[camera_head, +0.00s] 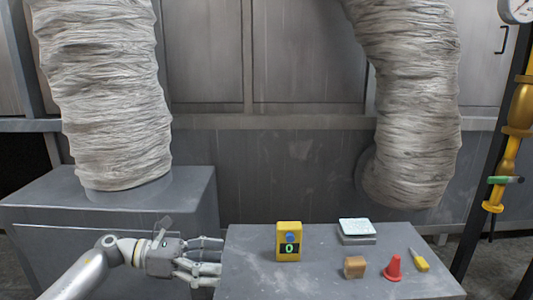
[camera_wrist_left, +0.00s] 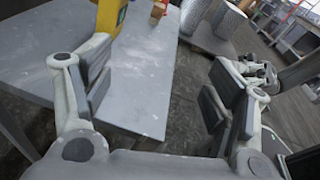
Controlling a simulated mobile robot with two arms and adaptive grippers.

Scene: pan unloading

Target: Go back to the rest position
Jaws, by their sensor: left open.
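My left gripper (camera_head: 208,262) is at the left edge of the grey table (camera_head: 250,280) in the head view, with its fingers pointing right. In the left wrist view the fingers of this gripper (camera_wrist_left: 158,95) are wide apart with nothing between them. The table (camera_wrist_left: 140,90) shows below and beyond the fingers there.
On the table stand a yellow device (camera_head: 288,242) with a green display, a scale-like box (camera_head: 357,230), a brown block (camera_head: 355,267), a red cone (camera_head: 393,268) and a yellow-handled tool (camera_head: 420,262). A grey cabinet (camera_head: 110,205) with a thick duct stands left.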

